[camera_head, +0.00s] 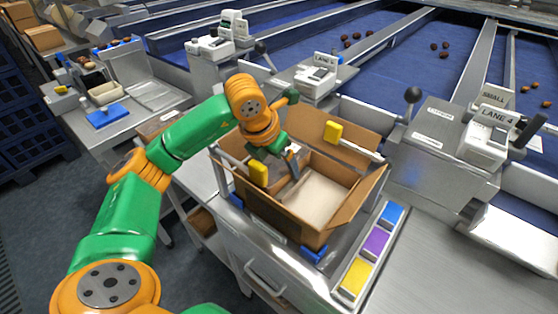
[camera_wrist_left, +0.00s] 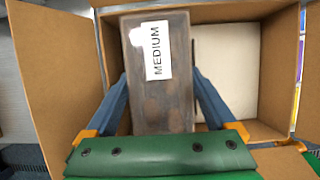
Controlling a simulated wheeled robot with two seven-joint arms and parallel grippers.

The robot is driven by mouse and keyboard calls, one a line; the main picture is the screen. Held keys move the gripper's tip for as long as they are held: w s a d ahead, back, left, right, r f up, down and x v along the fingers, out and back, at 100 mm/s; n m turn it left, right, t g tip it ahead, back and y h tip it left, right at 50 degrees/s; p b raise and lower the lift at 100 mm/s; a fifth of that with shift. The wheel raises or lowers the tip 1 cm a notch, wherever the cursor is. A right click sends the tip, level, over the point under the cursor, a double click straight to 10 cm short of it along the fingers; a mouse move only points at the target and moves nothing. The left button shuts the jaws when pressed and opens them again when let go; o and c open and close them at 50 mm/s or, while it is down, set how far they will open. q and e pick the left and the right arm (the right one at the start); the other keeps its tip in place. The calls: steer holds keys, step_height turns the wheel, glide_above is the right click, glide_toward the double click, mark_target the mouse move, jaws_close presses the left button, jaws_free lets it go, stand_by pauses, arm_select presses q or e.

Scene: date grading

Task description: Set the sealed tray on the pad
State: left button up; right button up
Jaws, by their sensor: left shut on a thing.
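The sealed tray (camera_wrist_left: 150,95) is a dark, cloudy box with a white label reading MEDIUM. My left gripper (camera_wrist_left: 163,100) is shut on it, with one blue-grey finger along each long side. In the head view my left gripper (camera_head: 292,162) reaches down into an open cardboard box and hides most of the tray. The pad (camera_head: 316,192) is a pale cream rectangle on the box floor. In the wrist view the pad (camera_wrist_left: 226,70) shows to the right of the tray. I cannot tell how high the tray is above the floor. My right gripper is not in view.
The cardboard box (camera_head: 285,212) has its flaps folded outward and stands on a metal bench. Yellow clamps (camera_head: 333,132) sit at its rim. A strip of blue, purple and yellow blocks (camera_head: 376,243) lies to its right. Lane machines (camera_head: 440,140) and blue conveyors stand behind.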

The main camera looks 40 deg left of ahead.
arm_select(q)
steer(key=shift+f+b, duration=0.8)
steer(key=shift+f, duration=0.1)
stand_by(0.4)
steer(key=o, duration=1.2)
steer(key=shift+r, duration=0.1)
step_height(320, 180, up, 12)
steer(key=p, duration=1)
steer(key=shift+p, duration=0.35)
